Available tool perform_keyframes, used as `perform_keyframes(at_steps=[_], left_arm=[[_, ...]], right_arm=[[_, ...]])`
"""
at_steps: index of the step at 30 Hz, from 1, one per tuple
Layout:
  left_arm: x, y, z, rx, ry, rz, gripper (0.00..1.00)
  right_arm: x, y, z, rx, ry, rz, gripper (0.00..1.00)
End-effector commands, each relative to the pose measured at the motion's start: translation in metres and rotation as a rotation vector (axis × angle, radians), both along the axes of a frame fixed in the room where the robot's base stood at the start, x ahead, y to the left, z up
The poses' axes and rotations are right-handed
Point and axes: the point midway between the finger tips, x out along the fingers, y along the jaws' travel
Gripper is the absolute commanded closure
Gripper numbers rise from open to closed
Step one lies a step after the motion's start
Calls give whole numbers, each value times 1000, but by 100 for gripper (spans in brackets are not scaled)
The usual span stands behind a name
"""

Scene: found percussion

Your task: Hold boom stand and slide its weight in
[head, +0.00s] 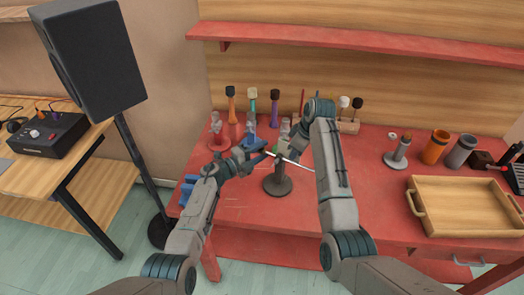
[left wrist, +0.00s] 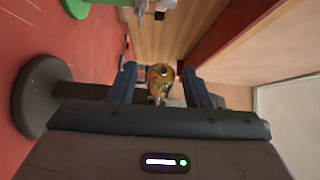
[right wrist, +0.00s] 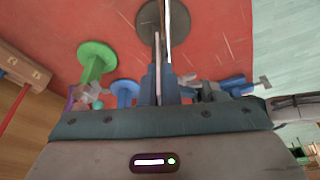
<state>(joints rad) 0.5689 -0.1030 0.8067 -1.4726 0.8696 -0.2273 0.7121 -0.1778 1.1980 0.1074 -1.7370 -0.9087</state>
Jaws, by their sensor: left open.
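The boom stand has a dark round base (head: 278,186) on the red table, an upright post and a thin silver boom rod (head: 300,165) slanting down to the right. Its base also shows at the left of the left wrist view (left wrist: 40,95) and at the top of the right wrist view (right wrist: 155,18). My left gripper (head: 266,151) is open beside the top of the post. A round yellowish-brown thing (left wrist: 161,76) shows between its fingers; I cannot tell whether it is the weight. My right gripper (right wrist: 161,85) is nearly closed from above, with a thin part of the stand between its fingers.
Several coloured stands and mallets (head: 252,105) are behind the boom stand. A wooden tray (head: 465,205), an orange cup (head: 435,147) and a grey cup (head: 460,151) are at the right. A speaker (head: 90,60) on a pole is at the left. The table's front is mostly clear.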

Motion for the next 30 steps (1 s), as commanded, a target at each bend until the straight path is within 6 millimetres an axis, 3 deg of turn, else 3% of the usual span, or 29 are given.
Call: perform_keyframes(at_steps=[11, 18, 24, 30], left_arm=[[4, -5, 0, 0, 0, 0, 55], [3, -5, 0, 0, 0, 0, 99], [2, -7, 0, 0, 0, 0, 100], [-9, -26, 1, -1, 1, 0, 100]], right_arm=[[0, 0, 0, 0, -1, 0, 100], [0, 0, 0, 0, -1, 0, 100], [0, 0, 0, 0, -1, 0, 100], [0, 0, 0, 0, -1, 0, 100]])
